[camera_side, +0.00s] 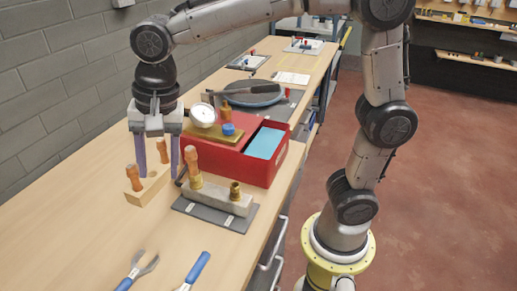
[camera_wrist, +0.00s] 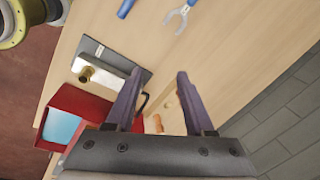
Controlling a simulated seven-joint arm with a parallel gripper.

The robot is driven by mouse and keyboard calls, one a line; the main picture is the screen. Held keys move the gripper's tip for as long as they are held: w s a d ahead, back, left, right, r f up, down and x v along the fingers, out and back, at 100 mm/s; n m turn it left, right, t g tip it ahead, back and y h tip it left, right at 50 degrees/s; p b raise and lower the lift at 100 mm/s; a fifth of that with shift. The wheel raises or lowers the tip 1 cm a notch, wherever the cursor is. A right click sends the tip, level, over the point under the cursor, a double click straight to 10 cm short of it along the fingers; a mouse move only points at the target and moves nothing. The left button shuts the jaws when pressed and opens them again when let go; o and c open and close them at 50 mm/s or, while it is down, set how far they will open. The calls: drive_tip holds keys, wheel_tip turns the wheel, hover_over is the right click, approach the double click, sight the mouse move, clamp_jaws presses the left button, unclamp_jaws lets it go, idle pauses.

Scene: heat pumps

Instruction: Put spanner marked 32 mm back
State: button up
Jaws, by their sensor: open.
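A blue-handled spanner with an open jaw (camera_side: 146,265) lies on the bench at the front edge of the side view; it also shows at the top of the wrist view (camera_wrist: 181,17). A second blue handle (camera_side: 193,271) lies to its right, its other end cut off; it shows too in the wrist view (camera_wrist: 125,8). I cannot read any size marking. My gripper (camera_side: 157,172) points down, open and empty, above the wooden block, well behind both tools. In the wrist view its purple fingers (camera_wrist: 158,73) are spread apart.
A wooden block (camera_side: 155,187) with orange-wood handles stands below my gripper. To its right are a grey plate with a metal block (camera_side: 217,199) and a red box (camera_side: 262,173) with a gauge (camera_side: 203,115). The front bench is mostly clear; a brick wall (camera_side: 40,90) borders the left.

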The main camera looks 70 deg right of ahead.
drive_tip(key=s+d+f+n+t+h, duration=0.1)
drive_tip(key=s+d+f+n+t, duration=0.1)
drive_tip(key=s+d+n, duration=0.9)
drive_tip(key=s+d+t, duration=0.1)
drive_tip(key=s+d, duration=0.2)
drive_tip(key=s, duration=0.3)
drive_tip(key=shift+d+n+t, duration=0.25)
drive_tip(key=shift+n+t, duration=0.05)
idle(0.8)
